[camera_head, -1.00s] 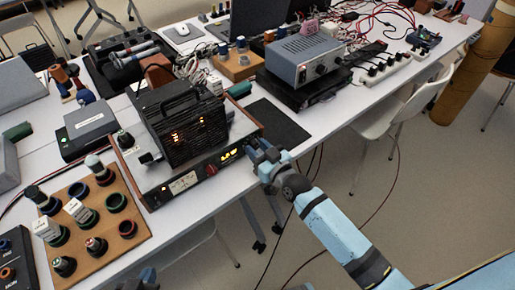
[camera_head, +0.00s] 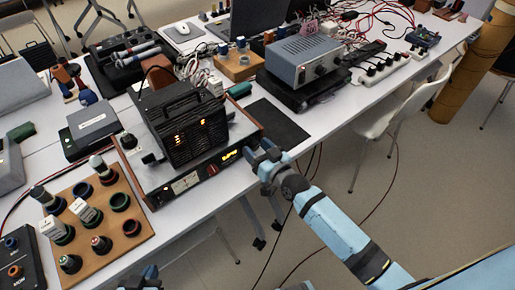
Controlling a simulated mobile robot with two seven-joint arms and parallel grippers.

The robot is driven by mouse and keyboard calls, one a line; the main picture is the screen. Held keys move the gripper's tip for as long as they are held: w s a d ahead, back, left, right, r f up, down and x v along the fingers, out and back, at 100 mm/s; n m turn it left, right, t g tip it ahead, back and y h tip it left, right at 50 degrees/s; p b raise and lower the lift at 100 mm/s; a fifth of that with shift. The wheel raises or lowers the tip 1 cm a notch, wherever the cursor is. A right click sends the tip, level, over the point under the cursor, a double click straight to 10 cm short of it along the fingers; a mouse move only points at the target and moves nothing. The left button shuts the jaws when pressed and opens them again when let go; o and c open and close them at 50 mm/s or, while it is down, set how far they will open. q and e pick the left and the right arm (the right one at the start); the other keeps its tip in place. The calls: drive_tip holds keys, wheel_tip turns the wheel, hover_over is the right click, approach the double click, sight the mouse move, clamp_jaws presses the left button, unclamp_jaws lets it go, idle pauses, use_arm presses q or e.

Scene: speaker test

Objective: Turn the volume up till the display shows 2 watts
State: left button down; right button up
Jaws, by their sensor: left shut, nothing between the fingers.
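The amplifier (camera_head: 160,196) is a wide, low unit at the table's front edge. Its front has a pale meter (camera_head: 185,183), a red knob or light (camera_head: 212,170) and a lit amber display (camera_head: 229,156), whose characters are too small to read surely. My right gripper (camera_head: 254,152) is at the right end of this front, close to or touching it. Its fingertips and any volume knob there are hidden, so I cannot tell whether it grips anything. My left gripper (camera_head: 148,272) is shut and empty at the bottom edge, below the table front, apart from the amplifier.
A black box with glowing orange lights (camera_head: 186,125) stands on the amplifier. A wooden board (camera_head: 100,245) with several coloured cylinders lies to its left. A dark mat (camera_head: 280,121) and a grey instrument (camera_head: 305,58) are to the right. A white chair (camera_head: 395,115) stands by the table.

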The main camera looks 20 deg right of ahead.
drive_tip(key=v, duration=1.3)
drive_tip(key=shift+s+p, duration=0.4)
drive_tip(key=shift+p, duration=0.05)
drive_tip(key=shift+d, duration=0.1)
